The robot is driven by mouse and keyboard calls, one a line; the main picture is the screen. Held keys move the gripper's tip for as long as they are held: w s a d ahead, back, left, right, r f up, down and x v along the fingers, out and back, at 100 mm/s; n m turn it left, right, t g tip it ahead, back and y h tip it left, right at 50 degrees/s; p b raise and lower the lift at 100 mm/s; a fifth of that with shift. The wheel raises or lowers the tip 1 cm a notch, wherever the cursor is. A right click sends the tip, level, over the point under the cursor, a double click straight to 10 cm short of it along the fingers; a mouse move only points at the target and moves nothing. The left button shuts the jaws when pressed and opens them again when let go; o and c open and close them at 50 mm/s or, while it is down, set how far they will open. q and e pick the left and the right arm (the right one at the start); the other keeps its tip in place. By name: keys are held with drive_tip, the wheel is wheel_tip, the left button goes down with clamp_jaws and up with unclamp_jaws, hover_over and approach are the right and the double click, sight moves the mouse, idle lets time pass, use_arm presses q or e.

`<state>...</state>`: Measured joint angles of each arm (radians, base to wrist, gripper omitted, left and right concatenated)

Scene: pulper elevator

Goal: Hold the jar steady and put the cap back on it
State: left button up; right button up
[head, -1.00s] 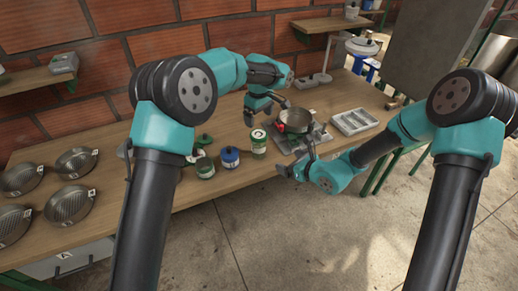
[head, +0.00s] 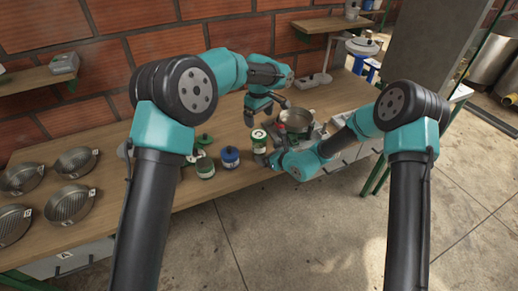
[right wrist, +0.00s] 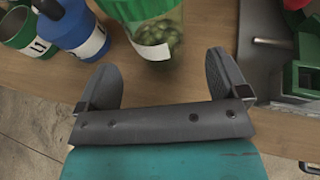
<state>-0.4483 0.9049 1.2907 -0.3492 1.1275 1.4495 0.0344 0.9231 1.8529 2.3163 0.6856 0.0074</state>
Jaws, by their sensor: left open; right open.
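A glass jar (head: 259,144) with green contents, a white label and a green top stands near the table's front edge. It also shows in the right wrist view (right wrist: 158,42), upright, just beyond the fingertips. I cannot tell whether its green top is a seated cap. My right gripper (right wrist: 166,72) is open and empty, its fingers pointing at the jar with a gap left before it. In the head view the right gripper (head: 275,152) is beside the jar, partly hidden by my arm. My left gripper (head: 264,110) is open above the table, behind the jar.
Labelled pans (head: 70,203) lie at the far left. The table's front edge is close.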

sight(259, 134)
drive_tip(key=shift+x, duration=2.75)
drive_tip(key=c, duration=1.6)
use_arm(q)
drive_tip(key=shift+m, duration=0.3)
use_arm(e)
clamp_jaws()
use_arm(q)
drive_tip(key=shift+m, duration=2)
drive_tip(key=shift+f, duration=4)
